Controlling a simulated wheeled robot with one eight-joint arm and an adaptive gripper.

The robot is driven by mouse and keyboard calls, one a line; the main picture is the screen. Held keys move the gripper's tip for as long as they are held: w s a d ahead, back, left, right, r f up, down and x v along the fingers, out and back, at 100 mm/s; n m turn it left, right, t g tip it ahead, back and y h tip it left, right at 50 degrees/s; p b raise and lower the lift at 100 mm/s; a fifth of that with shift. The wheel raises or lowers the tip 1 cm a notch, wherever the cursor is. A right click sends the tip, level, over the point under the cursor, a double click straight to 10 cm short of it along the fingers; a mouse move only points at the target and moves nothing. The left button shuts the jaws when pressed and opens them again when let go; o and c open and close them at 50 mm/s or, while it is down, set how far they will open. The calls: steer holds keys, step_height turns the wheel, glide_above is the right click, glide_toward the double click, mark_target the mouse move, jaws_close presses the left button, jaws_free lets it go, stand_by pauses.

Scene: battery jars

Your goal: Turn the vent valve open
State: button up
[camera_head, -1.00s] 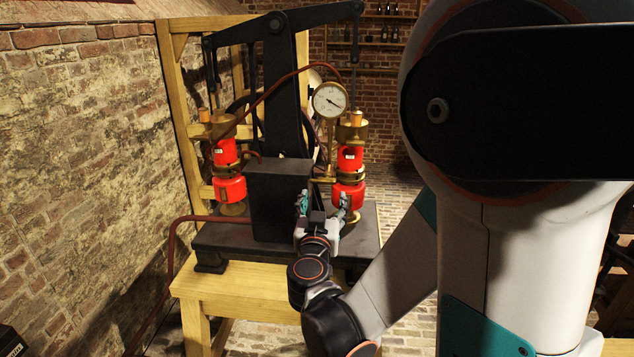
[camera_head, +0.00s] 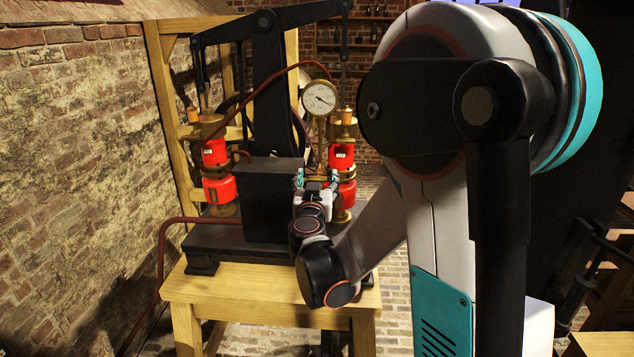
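A black and brass pump with a rocking beam stands on a wooden bench. A white-faced gauge (camera_head: 319,97) sits on a brass post in front of the beam. Brass pipework (camera_head: 318,178) shows below the gauge, beside the right red cylinder (camera_head: 341,157). I cannot clearly make out the vent valve's handle. My gripper (camera_head: 316,180) is in front of this pipework, between the black box and the right cylinder. Its teal fingers are spread apart, with brass showing between or behind them. I cannot tell whether they touch it. My wrist hides what lies below.
A black box (camera_head: 267,200) stands close left of my gripper. The left red cylinder (camera_head: 217,172) is beyond it. The wooden bench (camera_head: 245,288) is mostly bare in front. A reddish pipe (camera_head: 163,250) runs down its left side, near a brick wall.

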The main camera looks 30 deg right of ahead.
steer(key=c, duration=1)
steer(key=shift+n, duration=0.4)
steer(key=n+b, duration=0.1)
steer(key=n, duration=0.9)
steer(key=n+b, duration=0.1)
steer(key=n, duration=0.6)
steer(key=shift+w+a+f+b, duration=0.1)
steer(key=shift+a+f+b, duration=0.1)
steer(key=shift+b, duration=0.1)
